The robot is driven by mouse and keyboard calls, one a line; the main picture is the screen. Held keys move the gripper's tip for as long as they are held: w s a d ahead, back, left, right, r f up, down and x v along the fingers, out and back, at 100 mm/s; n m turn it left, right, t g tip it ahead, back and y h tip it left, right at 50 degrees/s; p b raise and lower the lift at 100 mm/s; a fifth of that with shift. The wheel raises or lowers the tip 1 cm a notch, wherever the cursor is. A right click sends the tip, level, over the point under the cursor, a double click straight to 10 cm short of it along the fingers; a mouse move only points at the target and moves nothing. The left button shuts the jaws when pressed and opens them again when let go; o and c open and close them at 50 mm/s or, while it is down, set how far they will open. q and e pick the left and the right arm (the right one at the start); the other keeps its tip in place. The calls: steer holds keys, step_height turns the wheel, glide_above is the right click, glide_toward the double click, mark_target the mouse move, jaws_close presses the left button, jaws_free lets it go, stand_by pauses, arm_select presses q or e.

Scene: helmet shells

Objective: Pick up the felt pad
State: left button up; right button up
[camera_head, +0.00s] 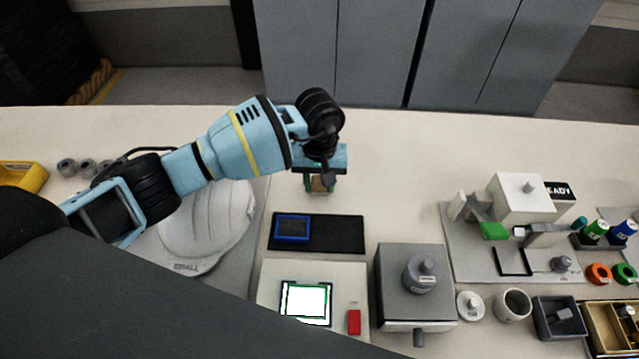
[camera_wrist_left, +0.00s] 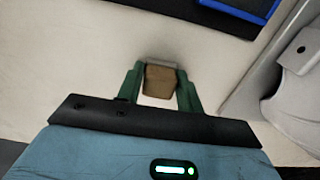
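A small brown block with a grey edge, apparently the felt pad (camera_wrist_left: 160,82), lies between the green fingers of my left gripper (camera_wrist_left: 160,72) in the left wrist view. Narrow pale gaps show beside its near part. Its grey far edge is close to both fingertips, and I cannot tell whether they press on it. In the head view, my left gripper (camera_head: 320,188) points down behind the black mat, and the brown pad (camera_head: 319,185) shows partly between its fingers. My right gripper is not in view.
A black mat (camera_head: 345,234) with a blue-framed tray (camera_head: 292,228) lies just in front. A white helmet shell (camera_head: 207,225) stands to the left. A grey press-like box (camera_head: 410,300) stands front right. Bare table (camera_head: 395,180) lies to the right of the gripper.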

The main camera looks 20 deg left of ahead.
mark_target(319, 180)
arm_select(q)
steer(key=c, duration=0.4)
steer(key=shift+o, duration=0.2)
steer(key=shift+r, duration=0.1)
steer(key=shift+r, duration=0.45)
step_height(319, 180, up, 3)
steer(key=shift+w+f, duration=0.1)
steer(key=shift+f, duration=0.1)
steer(key=s, duration=0.5)
steer(key=s+r, duration=0.1)
steer(key=s, duration=1)
steer(key=shift+s+a+r+b, duration=0.1)
steer(key=shift+a+r+b, duration=0.05)
steer(key=shift+a+b, duration=0.25)
